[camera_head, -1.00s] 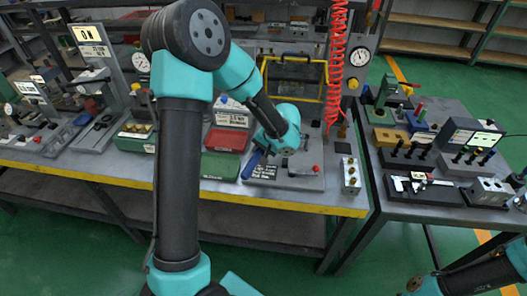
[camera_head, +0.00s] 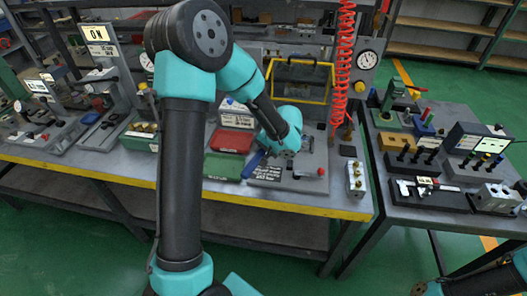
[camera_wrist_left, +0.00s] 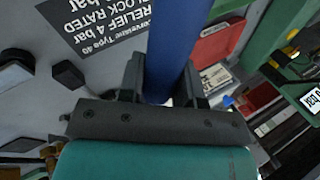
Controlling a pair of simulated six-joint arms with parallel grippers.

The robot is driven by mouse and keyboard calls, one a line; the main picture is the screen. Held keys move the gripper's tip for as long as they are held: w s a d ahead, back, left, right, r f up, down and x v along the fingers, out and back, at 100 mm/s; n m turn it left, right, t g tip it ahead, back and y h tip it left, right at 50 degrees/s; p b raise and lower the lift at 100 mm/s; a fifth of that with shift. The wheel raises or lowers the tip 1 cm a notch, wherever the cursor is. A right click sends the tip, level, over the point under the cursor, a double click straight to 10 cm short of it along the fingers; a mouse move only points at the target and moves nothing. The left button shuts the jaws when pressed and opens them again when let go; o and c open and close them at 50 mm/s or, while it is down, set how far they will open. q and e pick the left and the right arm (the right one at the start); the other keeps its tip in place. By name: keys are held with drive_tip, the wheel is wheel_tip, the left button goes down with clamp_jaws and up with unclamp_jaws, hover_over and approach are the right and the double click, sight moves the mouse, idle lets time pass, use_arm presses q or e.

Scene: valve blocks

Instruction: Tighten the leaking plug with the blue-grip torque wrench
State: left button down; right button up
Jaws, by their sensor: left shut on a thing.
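The blue grip of the torque wrench (camera_head: 253,164) shows at the front of the middle bench, left of a labelled grey plate. In the left wrist view the blue grip (camera_wrist_left: 178,42) runs between the fingers of my left gripper (camera_wrist_left: 162,82), which is shut on it. The rest of the wrench is hidden. In the head view my own wrist mostly covers that gripper. A silver block with brass plugs (camera_head: 355,178) stands at the bench's right end; I cannot tell whether one leaks. My right arm shows at the lower right, its gripper out of view.
A red tray (camera_head: 231,139) and a green tray (camera_head: 222,167) lie left of the wrench. A yellow-framed stand (camera_head: 298,80) and a red coiled hose (camera_head: 342,70) are behind. A caliper (camera_head: 424,186) and another silver block (camera_head: 496,197) are on the right table.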

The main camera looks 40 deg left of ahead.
use_arm(q)
drive_tip(key=shift+w+d+n+g, duration=0.25)
drive_tip(key=shift+d+n+g, duration=0.15)
drive_tip(key=shift+d+n, duration=0.6)
drive_tip(key=shift+d+r, duration=0.15)
drive_tip(key=shift+r, duration=0.05)
drive_tip(key=shift+r, duration=0.55)
wheel_tip(320, 180, up, 6)
drive_tip(key=shift+r, duration=0.15)
idle(0.7)
